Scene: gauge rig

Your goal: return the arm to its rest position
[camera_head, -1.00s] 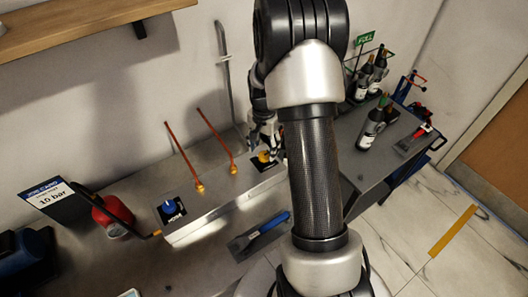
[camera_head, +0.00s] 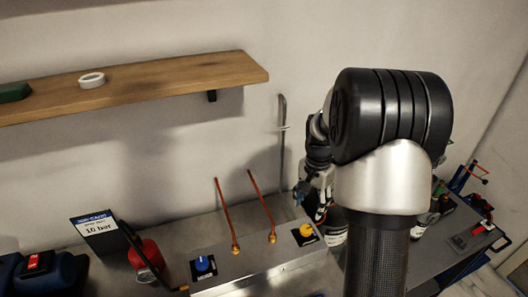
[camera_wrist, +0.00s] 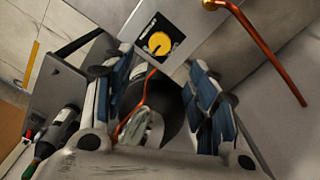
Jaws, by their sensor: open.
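My arm (camera_head: 382,180) fills the right of the head view. My gripper (camera_head: 319,198) is partly hidden behind it, above and to the right of the yellow knob (camera_head: 306,230). In the wrist view my gripper (camera_wrist: 160,82) is open, its blue-padded fingers spread apart. The yellow knob (camera_wrist: 158,43) lies beyond the fingertips and is not touched. A dark rounded shape and a thin orange strip (camera_wrist: 146,92) show between the fingers; I cannot tell exactly what they are, and nothing looks gripped.
A metal box carries a blue knob (camera_head: 202,264) and two copper pipes (camera_head: 226,212). A wooden shelf (camera_head: 140,86) is on the wall. A "10 bar" card (camera_head: 97,227) and a red canister (camera_head: 147,258) stand left. A dark bottle (camera_wrist: 58,132) shows in the wrist view.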

